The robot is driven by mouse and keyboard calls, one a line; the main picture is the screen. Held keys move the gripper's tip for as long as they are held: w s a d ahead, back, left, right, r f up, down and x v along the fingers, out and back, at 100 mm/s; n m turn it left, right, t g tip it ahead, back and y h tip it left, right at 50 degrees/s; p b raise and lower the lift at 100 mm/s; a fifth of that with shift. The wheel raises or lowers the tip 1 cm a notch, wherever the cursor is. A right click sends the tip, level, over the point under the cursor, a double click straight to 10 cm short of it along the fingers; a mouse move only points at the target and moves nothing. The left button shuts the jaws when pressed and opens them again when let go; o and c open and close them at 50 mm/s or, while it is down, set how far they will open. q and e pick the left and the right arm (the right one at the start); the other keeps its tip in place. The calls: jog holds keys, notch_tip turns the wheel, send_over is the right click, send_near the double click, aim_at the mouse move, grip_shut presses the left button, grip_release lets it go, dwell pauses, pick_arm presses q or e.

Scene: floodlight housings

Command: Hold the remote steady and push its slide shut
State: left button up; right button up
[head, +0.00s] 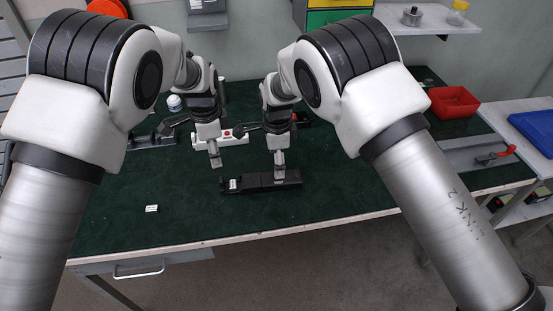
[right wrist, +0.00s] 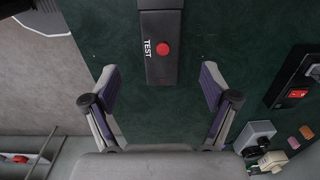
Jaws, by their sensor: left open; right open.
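The remote, a long black body (head: 258,181), lies flat on the green bench mat, with a pale label near its left end. In the right wrist view its end (right wrist: 161,68) shows the word TEST and a red button. I cannot make out the slide clearly. My right gripper (head: 280,175) points down over the right part of the remote; in the right wrist view its open fingers (right wrist: 160,85) stand apart on either side of the remote's end, not touching it. My left gripper (head: 215,162) is open and empty, pointing down behind the remote's left end.
A black fixture (head: 150,141) is at left, a small labelled block (head: 152,208) at front left. A red bin (head: 454,101) stands at right. The mat's front left is mostly clear.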

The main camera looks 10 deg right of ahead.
aim_at(271, 182)
jog(key=shift+a+f, duration=0.2)
jog(key=shift+f, duration=0.15)
notch_tip(271, 182, down, 7)
jog(key=shift+w+d+f, duration=0.1)
jog(key=shift+w, duration=0.05)
jog(key=c, duration=0.3)
dwell(0.5)
jog(key=c, duration=1)
jog(key=shift+c, duration=0.2)
